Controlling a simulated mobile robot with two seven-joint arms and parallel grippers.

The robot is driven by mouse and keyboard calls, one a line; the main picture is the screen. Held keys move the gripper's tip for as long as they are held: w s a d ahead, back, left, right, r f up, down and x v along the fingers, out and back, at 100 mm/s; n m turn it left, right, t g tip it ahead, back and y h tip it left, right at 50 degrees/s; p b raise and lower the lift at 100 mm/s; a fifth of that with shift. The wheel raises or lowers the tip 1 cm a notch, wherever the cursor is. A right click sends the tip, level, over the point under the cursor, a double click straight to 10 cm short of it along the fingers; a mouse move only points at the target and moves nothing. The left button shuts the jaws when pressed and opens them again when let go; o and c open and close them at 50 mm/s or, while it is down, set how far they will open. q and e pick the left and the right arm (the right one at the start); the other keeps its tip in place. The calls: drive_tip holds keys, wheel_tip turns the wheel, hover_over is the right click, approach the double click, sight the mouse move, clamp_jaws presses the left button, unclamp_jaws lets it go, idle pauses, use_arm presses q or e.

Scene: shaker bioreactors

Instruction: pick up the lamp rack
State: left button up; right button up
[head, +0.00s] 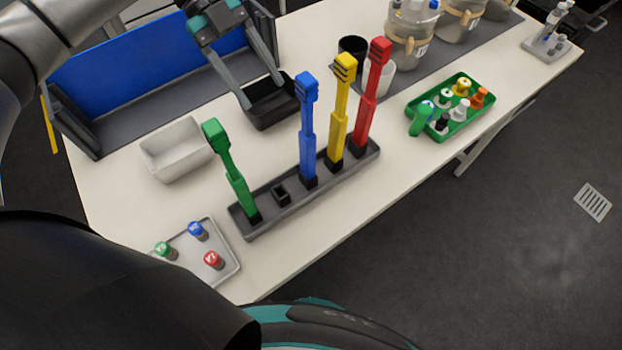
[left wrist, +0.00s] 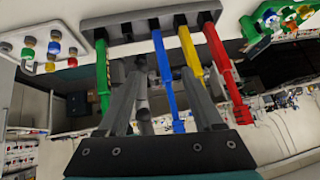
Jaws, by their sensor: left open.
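The lamp rack is a long grey tray (head: 300,196) near the table's front edge. Upright green (head: 235,180), blue (head: 307,120), yellow (head: 340,110) and red (head: 371,95) sticks stand in its sockets. One socket between green and blue is empty. The rack also shows across the top of the left wrist view (left wrist: 130,26), with its sticks between and beyond the fingers. My left gripper (head: 262,92) is open and empty. In the head view it hangs behind the rack, over a small black bin, apart from the rack. My right gripper is not in view.
The black bin (head: 268,117) and a white bin (head: 165,165) stand behind the rack. A tray with small capped vials (head: 225,253) is at left front. A green vial holder (head: 470,125) and glass vessels (head: 408,50) are to the right. A blue-backed bin (head: 140,70) stands behind.

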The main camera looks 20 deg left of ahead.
sight(304, 169)
use_arm(q)
drive_tip(key=b+x, duration=0.1)
drive_tip(key=x, duration=0.3)
drive_tip(key=a+f+b+x, duration=0.1)
drive_tip(key=x, duration=0.3)
drive_tip(key=w+a+f+b+x, duration=0.1)
drive_tip(key=b+x, duration=0.1)
drive_tip(key=x, duration=0.3)
drive_tip(key=shift+x, duration=2.9)
drive_tip(key=shift+s+a, duration=0.1)
drive_tip(key=shift+s, duration=0.1)
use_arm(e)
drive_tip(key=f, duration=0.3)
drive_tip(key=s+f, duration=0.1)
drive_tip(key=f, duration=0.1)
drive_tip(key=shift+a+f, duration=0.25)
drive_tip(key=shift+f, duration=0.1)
use_arm(q)
drive_tip(key=shift+c, duration=0.3)
clamp_jaws()
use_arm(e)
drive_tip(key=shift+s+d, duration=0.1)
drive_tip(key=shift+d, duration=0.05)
